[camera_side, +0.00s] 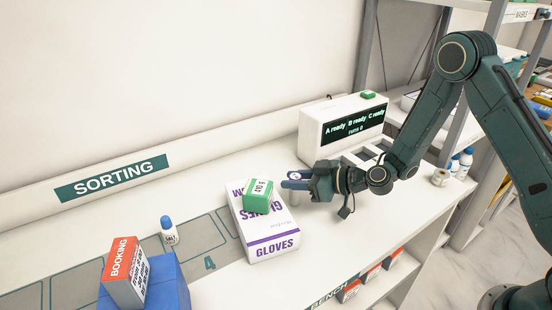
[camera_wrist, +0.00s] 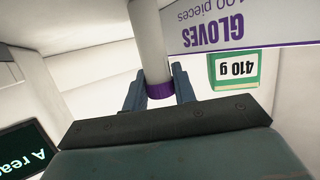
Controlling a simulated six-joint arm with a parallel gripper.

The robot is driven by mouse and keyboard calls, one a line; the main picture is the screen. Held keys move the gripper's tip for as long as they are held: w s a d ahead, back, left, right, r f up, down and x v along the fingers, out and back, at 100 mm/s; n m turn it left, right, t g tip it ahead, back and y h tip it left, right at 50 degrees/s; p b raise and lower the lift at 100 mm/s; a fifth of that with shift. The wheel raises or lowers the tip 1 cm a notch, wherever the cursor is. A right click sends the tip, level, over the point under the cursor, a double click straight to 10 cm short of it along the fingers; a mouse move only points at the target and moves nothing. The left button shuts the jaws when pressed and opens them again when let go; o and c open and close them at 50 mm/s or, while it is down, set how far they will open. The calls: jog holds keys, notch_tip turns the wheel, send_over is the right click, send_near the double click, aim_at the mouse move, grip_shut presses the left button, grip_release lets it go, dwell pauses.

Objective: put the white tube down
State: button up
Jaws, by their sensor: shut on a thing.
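The white tube (camera_wrist: 149,40) with a purple band or cap (camera_wrist: 160,91) is between the two fingers of my gripper (camera_wrist: 158,86) in the wrist view. The fingers are shut on it at the purple end. In the side view my gripper (camera_side: 296,181) is just right of the glove box, above the white bench (camera_side: 330,225).
A white and purple glove box (camera_side: 272,245) lies close left of my gripper, with a green box (camera_side: 258,196) on it. A white machine with a display (camera_side: 352,127) stands behind.

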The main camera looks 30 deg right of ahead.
jog(key=shift+r, duration=0.1)
notch_tip(320, 180, up, 20)
dwell(0.9)
jog(key=shift+w, duration=0.15)
dwell(0.4)
jog(key=w+d+m+t+h, duration=0.1)
jog(key=w+d+m+h, duration=0.1)
jog(key=w, duration=0.6)
jog(key=w+d+m+t+h, duration=0.1)
jog(key=w+d+m+h, duration=0.1)
jog(key=w, duration=0.6)
jog(key=shift+w+d+m+h, duration=0.35)
jog(key=shift+d+h, duration=0.15)
jog(key=shift+h, duration=0.2)
notch_tip(320, 180, down, 20)
dwell(0.4)
